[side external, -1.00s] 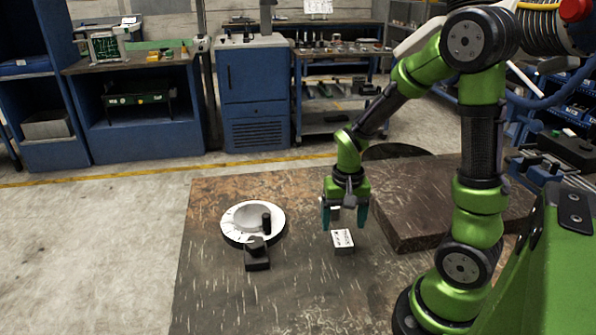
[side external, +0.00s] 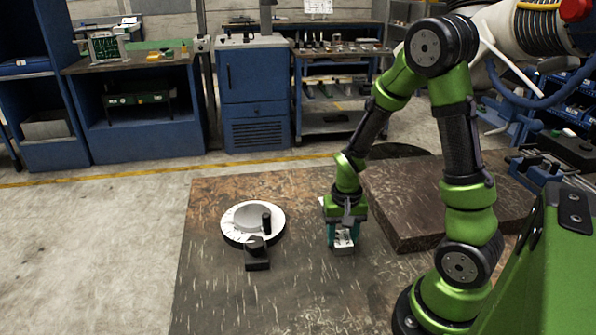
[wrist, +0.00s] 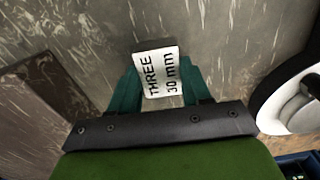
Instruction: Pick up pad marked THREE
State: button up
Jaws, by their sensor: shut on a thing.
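The pad marked THREE (side external: 343,248) is a small block with a white top on the brown table. In the wrist view the pad (wrist: 161,76) reads "THREE 30 mm" and lies between my two teal fingers. My gripper (side external: 342,240) is down at the table and shut on the pad, with a finger on each side.
A round white dial (side external: 233,220) with a black knob and a black block (side external: 257,260) stands left of my gripper. A raised dark slab (side external: 420,225) lies to the right. The table (side external: 290,295) is clear in front.

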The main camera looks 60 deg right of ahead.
grip_shut()
